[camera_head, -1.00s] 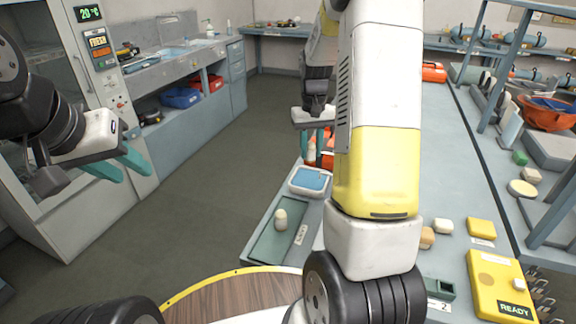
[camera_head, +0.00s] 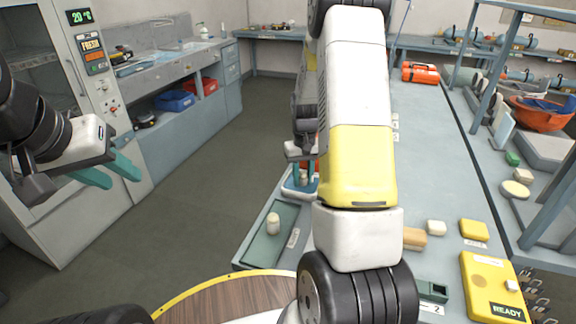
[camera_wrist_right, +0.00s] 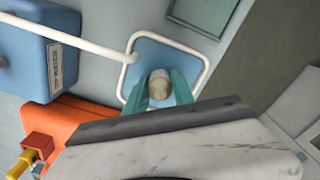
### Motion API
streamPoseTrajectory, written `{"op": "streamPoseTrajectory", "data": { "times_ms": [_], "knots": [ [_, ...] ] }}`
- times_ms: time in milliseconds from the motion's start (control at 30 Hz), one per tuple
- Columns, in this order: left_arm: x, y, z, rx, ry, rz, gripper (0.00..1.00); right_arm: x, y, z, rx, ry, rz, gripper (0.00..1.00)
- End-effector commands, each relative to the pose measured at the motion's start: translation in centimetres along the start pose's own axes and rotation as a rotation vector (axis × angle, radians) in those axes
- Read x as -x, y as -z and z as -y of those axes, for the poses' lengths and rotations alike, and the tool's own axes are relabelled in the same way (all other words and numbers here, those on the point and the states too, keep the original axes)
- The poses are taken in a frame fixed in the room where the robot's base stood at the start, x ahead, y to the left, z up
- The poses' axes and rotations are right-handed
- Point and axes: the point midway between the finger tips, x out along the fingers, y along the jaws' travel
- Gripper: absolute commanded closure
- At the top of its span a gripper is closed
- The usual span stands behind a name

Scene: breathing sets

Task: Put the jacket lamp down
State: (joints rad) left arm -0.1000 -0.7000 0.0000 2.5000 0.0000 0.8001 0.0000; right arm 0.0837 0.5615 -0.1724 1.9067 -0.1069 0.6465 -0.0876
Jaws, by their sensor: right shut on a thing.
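My right gripper (camera_head: 301,178) is shut on a small cream-topped jacket lamp (camera_wrist_right: 160,83), seen between the teal fingers in the wrist view. The lamp is over a blue square pad with a white raised rim (camera_wrist_right: 185,64); I cannot tell whether it touches the pad. In the head view the pad (camera_head: 288,189) is partly hidden by my right arm. A similar lamp (camera_head: 273,223) stands upright on a green tray (camera_head: 262,246) nearer to me. My left gripper (camera_head: 108,174) is open and empty at the left, its teal fingers apart.
An orange object (camera_wrist_right: 40,122) and a blue box (camera_wrist_right: 35,60) lie close to the pad. A white rod crosses to the pad's rim. A yellow READY panel (camera_head: 487,281) and small blocks lie on the bench at the right. The floor at left centre is clear.

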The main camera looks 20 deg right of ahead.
Motion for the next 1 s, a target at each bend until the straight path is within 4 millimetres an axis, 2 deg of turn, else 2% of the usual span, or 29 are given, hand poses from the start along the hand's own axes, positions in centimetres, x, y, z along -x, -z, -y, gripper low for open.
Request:
{"op": "streamPoseTrajectory", "data": {
  "times_ms": [167, 200, 267, 300, 667, 767, 1000],
  "knots": [
    [0.0, 0.0, 0.0, 0.000, 0.000, 0.000, 0.64, -0.3, 0.0, 0.0, 0.000, 0.000, 0.001, 1.00],
    [0.0, 0.0, 0.0, 0.000, 0.000, 0.000, 0.64, -0.3, 0.0, 0.0, 0.000, 0.000, 0.000, 0.62],
    [0.0, 0.0, 0.0, 0.000, 0.000, 0.000, 0.64, -0.3, 0.0, 0.0, 0.000, 0.000, 0.000, 0.50],
    [0.0, 0.0, 0.0, 0.000, 0.000, 0.000, 0.64, -0.3, 0.0, 0.0, 0.000, 0.000, 0.000, 0.48],
    [0.0, 0.0, 0.0, 0.000, 0.000, 0.000, 0.64, 0.2, 0.1, 0.0, 0.000, 0.000, -0.002, 0.48],
    [0.0, 0.0, 0.0, 0.000, 0.000, 0.000, 0.64, 1.5, 0.1, 0.0, 0.000, 0.000, -0.004, 0.48],
    [0.0, 0.0, 0.0, 0.000, 0.000, 0.000, 0.64, 6.6, 0.1, 0.0, 0.000, 0.000, -0.006, 0.48]
  ]
}}
